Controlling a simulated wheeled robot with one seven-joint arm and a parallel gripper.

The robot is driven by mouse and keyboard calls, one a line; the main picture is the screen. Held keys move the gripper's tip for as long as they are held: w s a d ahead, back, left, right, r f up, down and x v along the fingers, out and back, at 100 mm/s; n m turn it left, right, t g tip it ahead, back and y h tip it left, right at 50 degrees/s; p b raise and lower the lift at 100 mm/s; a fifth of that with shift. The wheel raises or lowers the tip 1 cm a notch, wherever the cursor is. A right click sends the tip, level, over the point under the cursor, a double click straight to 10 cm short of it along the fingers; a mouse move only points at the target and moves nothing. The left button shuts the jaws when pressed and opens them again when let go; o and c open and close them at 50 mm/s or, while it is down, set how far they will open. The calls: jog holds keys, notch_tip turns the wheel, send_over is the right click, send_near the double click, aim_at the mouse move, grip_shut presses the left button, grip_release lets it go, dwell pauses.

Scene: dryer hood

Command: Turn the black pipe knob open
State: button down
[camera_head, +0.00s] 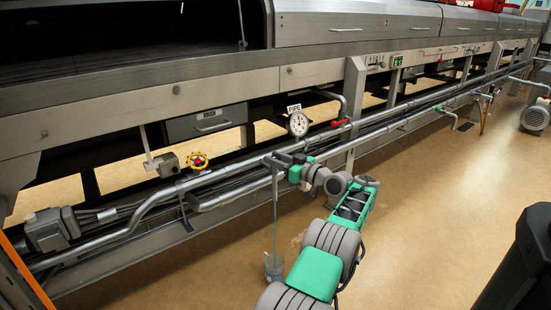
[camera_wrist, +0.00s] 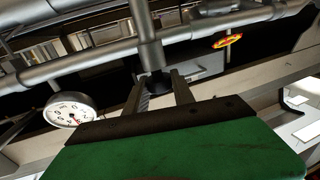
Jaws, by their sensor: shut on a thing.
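The black pipe knob (camera_wrist: 156,80) shows in the wrist view at the end of a short grey pipe stub (camera_wrist: 147,35). It sits between the two fingers of my gripper (camera_wrist: 159,92), which is shut on it. The fingers hide part of the knob's sides. In the head view my gripper (camera_head: 279,162) is at the lower grey pipe (camera_head: 230,187), just below the pressure gauge. The knob itself is too small and covered there to make out, and I cannot tell how far it is turned.
A white pressure gauge (camera_head: 299,123) stands close above my gripper, under a PIPE label. A yellow-red valve wheel (camera_head: 197,160) is to the left and a red lever (camera_head: 341,122) to the right.

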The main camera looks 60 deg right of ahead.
jog(key=shift+w+n+y, duration=0.2)
jog(key=shift+n+y, duration=0.1)
jog(key=shift+y, duration=0.2)
jog(key=c, duration=1.3)
grip_release()
jog(key=shift+w+f, duration=0.1)
jog(key=shift+w, duration=0.05)
jog(key=shift+o, duration=1.2)
jog(key=shift+s, duration=0.2)
jog(key=shift+m+h, duration=0.4)
jog(key=shift+h, duration=0.2)
